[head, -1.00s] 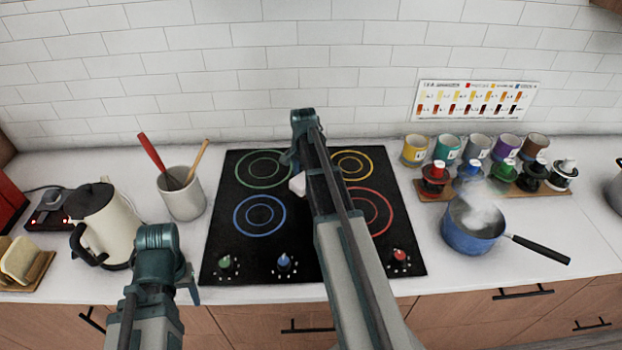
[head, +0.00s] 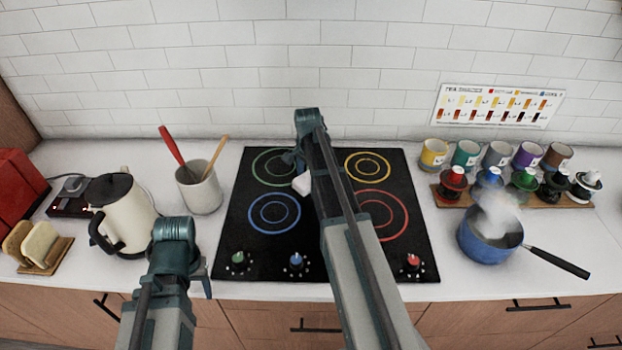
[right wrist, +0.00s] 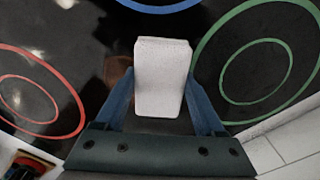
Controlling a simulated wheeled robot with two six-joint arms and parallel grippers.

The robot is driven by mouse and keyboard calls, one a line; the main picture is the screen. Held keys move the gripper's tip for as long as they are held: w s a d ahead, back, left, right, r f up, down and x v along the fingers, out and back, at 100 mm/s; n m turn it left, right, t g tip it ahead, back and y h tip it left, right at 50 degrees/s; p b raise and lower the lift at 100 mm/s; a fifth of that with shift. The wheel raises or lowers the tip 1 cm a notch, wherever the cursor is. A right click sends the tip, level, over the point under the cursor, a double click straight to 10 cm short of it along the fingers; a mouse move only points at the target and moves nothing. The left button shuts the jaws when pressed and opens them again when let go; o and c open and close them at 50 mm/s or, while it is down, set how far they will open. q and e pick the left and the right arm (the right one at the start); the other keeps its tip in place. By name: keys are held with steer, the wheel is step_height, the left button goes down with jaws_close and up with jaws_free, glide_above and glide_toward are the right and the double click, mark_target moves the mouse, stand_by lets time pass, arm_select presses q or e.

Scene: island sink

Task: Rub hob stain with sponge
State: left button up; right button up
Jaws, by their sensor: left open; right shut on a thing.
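The white sponge (right wrist: 160,78) is between the blue fingers of my right gripper (right wrist: 162,108), which is shut on it. In the head view the sponge (head: 302,183) is over the middle of the black hob (head: 235,255), between the coloured rings. Whether it touches the glass cannot be told. A brownish patch (right wrist: 119,82), which looks like the stain, shows on the hob just left of the sponge in the right wrist view. My left gripper (head: 206,284) is open and empty over the counter front, left of the hob; its fingers are mostly hidden by the arm.
A steaming blue pot (head: 490,242) stands right of the hob, its handle pointing to the front right. A utensil crock (head: 200,190) and a kettle (head: 125,222) stand to the left. Mugs (head: 498,155) and coloured-topped jars (head: 523,182) line the back right.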

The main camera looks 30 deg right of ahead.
steer(key=shift+d, duration=0.1)
steer(key=shift+s+d, duration=0.5)
steer(key=shift+d, duration=0.25)
steer(key=shift+s+d, duration=0.45)
steer(key=shift+d, duration=0.3)
steer(key=shift+s+d, duration=0.4)
steer(key=shift+d, duration=0.4)
steer(key=shift+s+d, duration=0.4)
steer(key=shift+d, duration=0.4)
steer(key=shift+s+a, duration=0.1)
steer(key=shift+s+a+f, duration=0.1)
steer(key=shift+s+a, duration=0.25)
steer(key=shift+s, duration=0.2)
steer(key=shift+s+a, duration=0.3)
steer(key=shift+s, duration=0.25)
steer(key=shift+w+a, duration=0.5)
steer(key=shift+a, duration=0.3)
steer(key=shift+w+a, duration=0.5)
steer(key=shift+a, duration=0.25)
